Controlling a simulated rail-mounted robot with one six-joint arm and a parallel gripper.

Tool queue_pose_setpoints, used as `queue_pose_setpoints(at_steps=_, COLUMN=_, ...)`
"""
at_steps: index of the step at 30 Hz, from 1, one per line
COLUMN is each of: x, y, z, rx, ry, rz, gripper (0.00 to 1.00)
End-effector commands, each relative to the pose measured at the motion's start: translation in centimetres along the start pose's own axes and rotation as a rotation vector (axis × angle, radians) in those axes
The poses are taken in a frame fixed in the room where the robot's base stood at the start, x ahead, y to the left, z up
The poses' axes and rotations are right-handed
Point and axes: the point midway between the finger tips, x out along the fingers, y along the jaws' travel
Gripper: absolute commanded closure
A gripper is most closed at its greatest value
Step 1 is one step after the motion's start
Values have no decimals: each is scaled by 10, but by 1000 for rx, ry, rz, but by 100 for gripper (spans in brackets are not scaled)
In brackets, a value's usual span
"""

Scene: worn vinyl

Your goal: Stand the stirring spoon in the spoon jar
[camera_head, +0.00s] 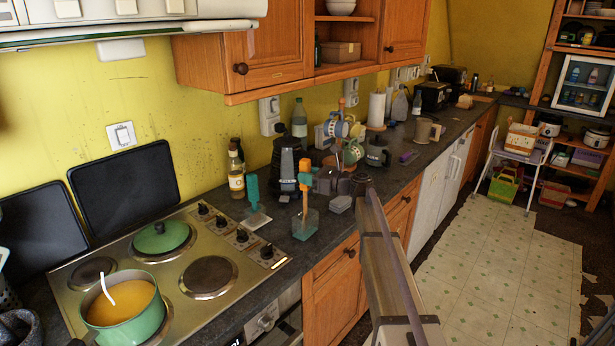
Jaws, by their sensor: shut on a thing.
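The stirring spoon (305,200) has an orange-brown shaft and stands roughly upright at the counter's front part. The spoon jar (305,227) is a see-through, blue-green, box-like vessel on the counter below it. The spoon's lower end overlaps the jar's mouth; I cannot tell how deep it sits or whether it touches the bottom. My gripper (305,181) is at the spoon's upper part, above the jar, and is shut on it. My arm comes in from the lower middle, with dark wrist parts right of the spoon. The gripper is small here and its fingers are hard to make out.
A teal upright tool (252,190) stands left of the jar. The hob (140,262) carries a green pot (130,330) of orange food and a green lid (161,238). A sauce bottle (236,178), a black appliance (287,160) and mugs (353,151) stand behind.

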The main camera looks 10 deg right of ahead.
Motion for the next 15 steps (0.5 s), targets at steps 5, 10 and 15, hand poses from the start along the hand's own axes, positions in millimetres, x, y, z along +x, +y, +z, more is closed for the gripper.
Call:
queue_pose_setpoints(at_steps=5, x=0, y=0, z=-6, rx=0, ry=0, rz=0, gripper=98)
queue_pose_setpoints(at_steps=10, x=0, y=0, z=-4, rx=0, ry=0, rz=0, gripper=54)
queue_pose_setpoints(at_steps=15, x=0, y=0, z=-4, rx=0, ry=0, rz=0, gripper=40)
